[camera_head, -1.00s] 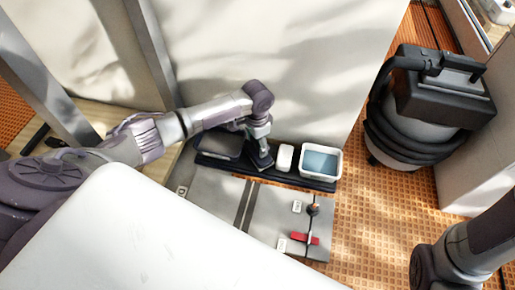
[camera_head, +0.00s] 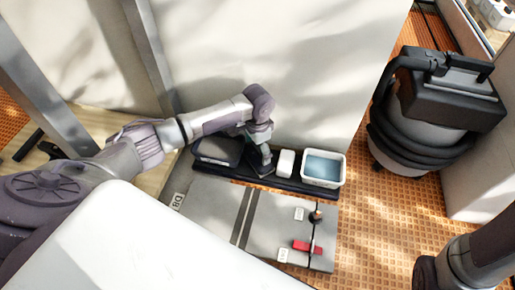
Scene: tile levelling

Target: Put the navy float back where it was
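A dark, navy-looking block (camera_head: 217,151), which looks like the float, lies at the left end of a long black tray (camera_head: 238,175) at the foot of the pale wall. My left gripper (camera_head: 263,168) points down at the tray, just right of this block and left of a small white block. It is small and dark against the tray, so I cannot tell whether its fingers are open or hold anything. Of my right arm, only a link shows at the lower right edge; its gripper is out of view.
The small white block (camera_head: 285,162) and a white tub of bluish water (camera_head: 322,167) stand on the tray. Grey tiles (camera_head: 209,208) in front carry a red piece (camera_head: 307,247) and a small peg (camera_head: 316,215). A black-and-grey vacuum (camera_head: 432,110) stands right.

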